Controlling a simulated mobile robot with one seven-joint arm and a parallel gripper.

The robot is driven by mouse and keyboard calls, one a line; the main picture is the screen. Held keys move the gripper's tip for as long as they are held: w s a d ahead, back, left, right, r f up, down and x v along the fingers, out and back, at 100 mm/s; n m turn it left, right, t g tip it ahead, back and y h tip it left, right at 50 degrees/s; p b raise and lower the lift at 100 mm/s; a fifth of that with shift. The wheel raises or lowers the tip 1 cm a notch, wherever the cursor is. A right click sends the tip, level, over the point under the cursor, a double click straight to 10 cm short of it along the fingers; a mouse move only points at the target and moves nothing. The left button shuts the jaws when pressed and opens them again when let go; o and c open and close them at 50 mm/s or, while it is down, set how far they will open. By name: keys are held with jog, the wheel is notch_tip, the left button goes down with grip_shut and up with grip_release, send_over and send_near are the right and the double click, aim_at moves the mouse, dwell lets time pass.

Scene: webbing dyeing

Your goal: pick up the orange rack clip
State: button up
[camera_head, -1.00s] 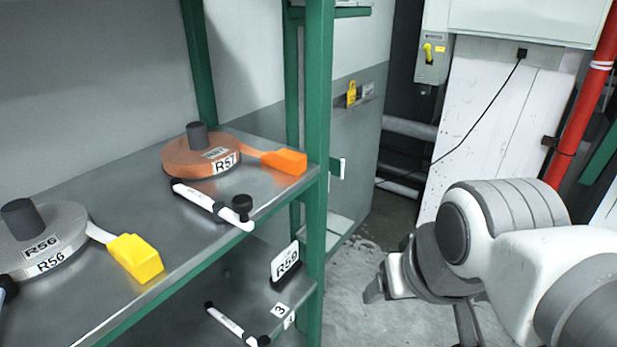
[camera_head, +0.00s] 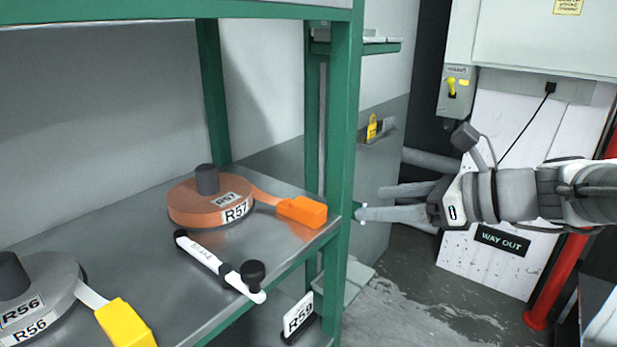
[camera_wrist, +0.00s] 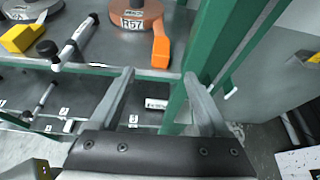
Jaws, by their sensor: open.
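The orange rack clip (camera_head: 302,211) is a block at the end of an orange webbing strap, at the right end of the metal shelf beside the green post. The strap runs to an orange roll labelled R57 (camera_head: 212,202). The clip also shows in the wrist view (camera_wrist: 160,46), above and between my fingertips. My gripper (camera_head: 362,203) is to the right of the clip, outside the green post, with its fingers pointing left. In the wrist view my gripper (camera_wrist: 158,76) is open and empty, apart from the clip.
A green post (camera_head: 341,130) stands close to the clip. A white brake handle with a black knob (camera_head: 222,266) lies in front of the roll. A grey roll R56 (camera_head: 42,290) with a yellow clip (camera_head: 125,323) is at left. An R59 sign (camera_head: 298,314) is below.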

aim_at(307, 203)
jog(key=x, duration=1.7)
jog(key=shift+w+a+p, duration=0.1)
jog(key=shift+w+p, duration=0.2)
jog(key=shift+r, duration=0.1)
jog(key=shift+c, duration=0.3)
grip_shut()
